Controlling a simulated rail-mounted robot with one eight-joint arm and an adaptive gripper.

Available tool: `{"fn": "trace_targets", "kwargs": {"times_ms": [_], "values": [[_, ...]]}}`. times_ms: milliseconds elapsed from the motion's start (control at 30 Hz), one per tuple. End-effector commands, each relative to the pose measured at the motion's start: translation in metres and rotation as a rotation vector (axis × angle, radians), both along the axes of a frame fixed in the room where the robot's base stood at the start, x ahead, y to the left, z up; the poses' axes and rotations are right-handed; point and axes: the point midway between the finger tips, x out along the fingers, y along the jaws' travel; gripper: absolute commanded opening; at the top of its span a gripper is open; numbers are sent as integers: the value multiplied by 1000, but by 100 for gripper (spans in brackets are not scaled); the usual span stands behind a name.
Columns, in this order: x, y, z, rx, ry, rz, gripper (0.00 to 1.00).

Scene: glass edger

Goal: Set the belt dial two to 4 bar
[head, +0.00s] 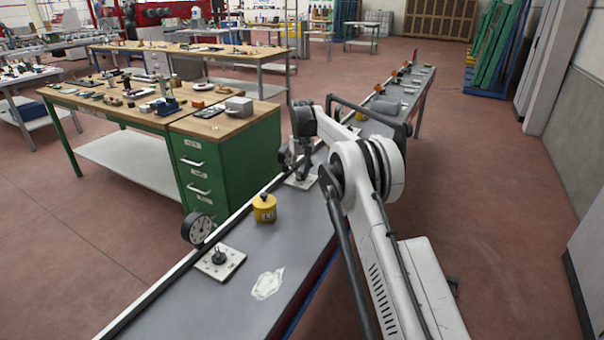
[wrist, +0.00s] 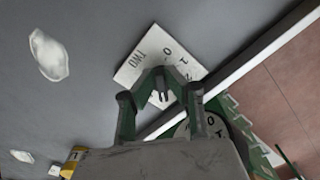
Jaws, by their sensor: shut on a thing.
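The dial plate marked TWO (wrist: 135,68) is a white square on the grey bench, seen turned in the wrist view with scale marks along one side. In the head view this plate (head: 303,183) lies beyond the yellow block, partly under my gripper. My gripper (wrist: 161,92) points down over the plate, its fingers shut on the dark dial knob, which they mostly hide. It also shows in the head view (head: 303,174). A round gauge (wrist: 211,124) beside the plate is mostly hidden by a finger, so its needle cannot be read.
A nearer dial plate (head: 226,264) with a black knob and a round gauge (head: 197,228) stands at the bench's left edge. A yellow block (head: 264,208) and a white smear (head: 268,283) are on the bench. A green drawer cabinet (head: 235,165) stands close on the left.

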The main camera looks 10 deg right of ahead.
Motion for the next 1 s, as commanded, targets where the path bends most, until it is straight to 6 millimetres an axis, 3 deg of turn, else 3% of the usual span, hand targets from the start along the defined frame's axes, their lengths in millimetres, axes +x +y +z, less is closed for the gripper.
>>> {"fn": "trace_targets", "kwargs": {"times_ms": [200, 233, 367, 733, 1000], "values": [[0, 0, 1, 0, -1, 1, 0], [0, 0, 1, 0, -1, 1, 13], [0, 0, 0, 0, -1, 1, 29], [0, 0, 8, 0, 0, 1, 29], [0, 0, 55, 0, 0, 1, 29]]}}
